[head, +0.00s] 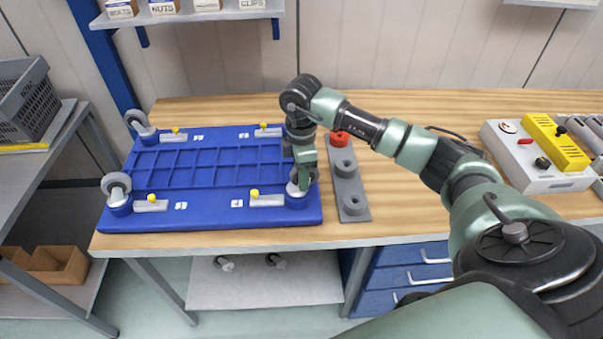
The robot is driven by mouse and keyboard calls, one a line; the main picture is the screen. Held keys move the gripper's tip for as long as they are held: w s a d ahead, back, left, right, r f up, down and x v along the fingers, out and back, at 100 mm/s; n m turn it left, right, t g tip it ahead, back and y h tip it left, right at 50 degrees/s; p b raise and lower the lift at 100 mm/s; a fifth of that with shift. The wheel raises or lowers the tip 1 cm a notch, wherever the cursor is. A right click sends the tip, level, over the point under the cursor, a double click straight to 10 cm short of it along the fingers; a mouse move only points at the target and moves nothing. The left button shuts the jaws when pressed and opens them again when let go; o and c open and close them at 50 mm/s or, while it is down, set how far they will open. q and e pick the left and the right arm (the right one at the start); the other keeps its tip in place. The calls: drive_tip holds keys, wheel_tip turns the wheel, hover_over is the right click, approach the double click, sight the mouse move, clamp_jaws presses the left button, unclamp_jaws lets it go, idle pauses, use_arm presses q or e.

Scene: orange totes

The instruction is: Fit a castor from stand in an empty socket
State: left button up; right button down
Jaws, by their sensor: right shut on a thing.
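A blue dolly (200,218) lies upside down on the bench. Castors stand in its far-left corner (140,125) and near-left corner (116,188). My right gripper (302,178) points down over the near-right corner socket (297,200), marked 4. It is shut on a grey castor (293,187), which is mostly hidden by the gripper. The castor is at the socket; I cannot tell how deeply it sits. The far-right corner (287,148) is partly hidden behind my arm. The grey stand (354,213) lies right of the dolly, its nearest place empty. My left gripper is out of view.
A red piece (340,138) sits at the stand's far end. Grey clamps with yellow knobs (255,193) lie beside the dolly's sockets. A control box (528,165) with a yellow block stands at the right. Bare bench lies between the stand and box, under my arm.

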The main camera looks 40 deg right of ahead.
drive_tip(key=shift+f, duration=0.45)
idle(0.6)
drive_tip(key=c, duration=0.9)
unclamp_jaws()
wheel_tip(320, 180, up, 8)
drive_tip(key=b, duration=0.2)
drive_tip(key=shift+b, duration=0.35)
drive_tip(key=shift+f, duration=0.1)
